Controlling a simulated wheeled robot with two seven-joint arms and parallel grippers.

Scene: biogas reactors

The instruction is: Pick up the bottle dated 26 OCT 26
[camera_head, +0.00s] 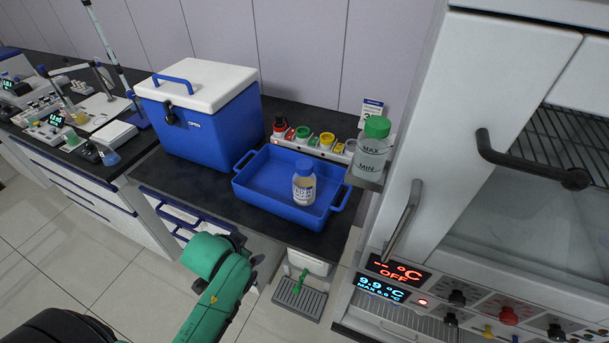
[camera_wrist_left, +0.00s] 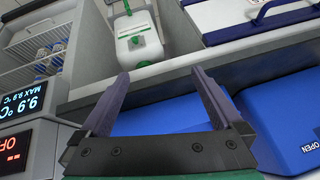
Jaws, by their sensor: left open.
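A small bottle (camera_head: 304,189) with a blue cap and a pale label stands upright in the blue tray (camera_head: 258,198), near its right side. The date on the label is too small to read. My left gripper (camera_head: 243,243) is below and in front of the tray, apart from the bottle, and is partly hidden by its own green wrist. In the left wrist view its two dark fingers (camera_wrist_left: 157,75) are spread with nothing between them. A blue surface, seemingly the tray (camera_wrist_left: 165,118), shows behind the fingers. My right gripper is not in view.
A green-capped container (camera_head: 372,146) stands at the tray's right, beside the tall white appliance (camera_head: 402,200). The counter's front edge runs below the tray.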

